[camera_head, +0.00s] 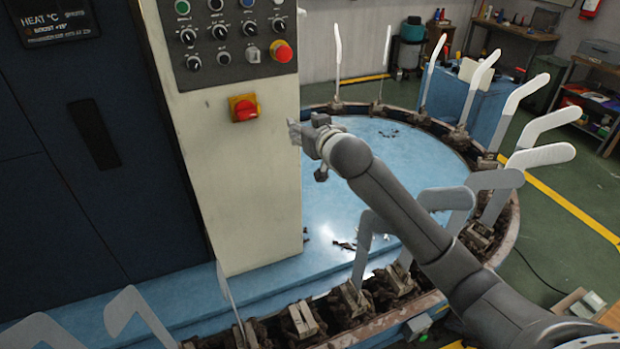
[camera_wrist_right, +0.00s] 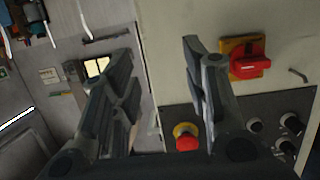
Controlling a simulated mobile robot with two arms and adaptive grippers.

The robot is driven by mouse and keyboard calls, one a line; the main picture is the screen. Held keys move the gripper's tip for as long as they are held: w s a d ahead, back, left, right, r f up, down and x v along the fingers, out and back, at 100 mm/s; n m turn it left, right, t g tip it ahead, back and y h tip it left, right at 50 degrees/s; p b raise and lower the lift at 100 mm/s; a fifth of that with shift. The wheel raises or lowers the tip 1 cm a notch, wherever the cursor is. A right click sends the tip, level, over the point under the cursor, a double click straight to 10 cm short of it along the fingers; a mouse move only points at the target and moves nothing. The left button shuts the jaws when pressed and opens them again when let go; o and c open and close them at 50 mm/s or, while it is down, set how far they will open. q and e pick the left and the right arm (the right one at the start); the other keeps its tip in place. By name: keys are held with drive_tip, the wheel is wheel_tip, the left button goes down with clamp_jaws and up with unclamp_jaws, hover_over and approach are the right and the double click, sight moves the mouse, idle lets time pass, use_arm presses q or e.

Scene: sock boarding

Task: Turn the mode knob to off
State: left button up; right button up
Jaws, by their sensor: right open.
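The control panel (camera_head: 232,45) is on the pale cabinet's face, with several black rotary knobs (camera_head: 219,32). Their labels are too small to read, so I cannot tell which is the mode knob. Below the panel is a red rotary switch (camera_head: 245,110) on a yellow plate, also in the right wrist view (camera_wrist_right: 250,67). My right gripper (camera_head: 296,132) is at the cabinet's right edge, right of the red switch and below the panel. In the right wrist view its two fingers (camera_wrist_right: 158,50) are apart with nothing between them. My left gripper is out of view.
A red mushroom button (camera_head: 282,52) is at the panel's lower right, near the right finger in the wrist view (camera_wrist_right: 186,138). Several upright flat sock forms (camera_head: 540,157) ring the blue round table (camera_head: 400,150).

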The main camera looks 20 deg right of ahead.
wheel_tip(320, 180, down, 14)
drive_tip(key=s+g+b, duration=0.1)
drive_tip(key=shift+d+g+b, duration=0.3)
drive_tip(key=shift+g, duration=0.1)
drive_tip(key=shift+r, duration=0.1)
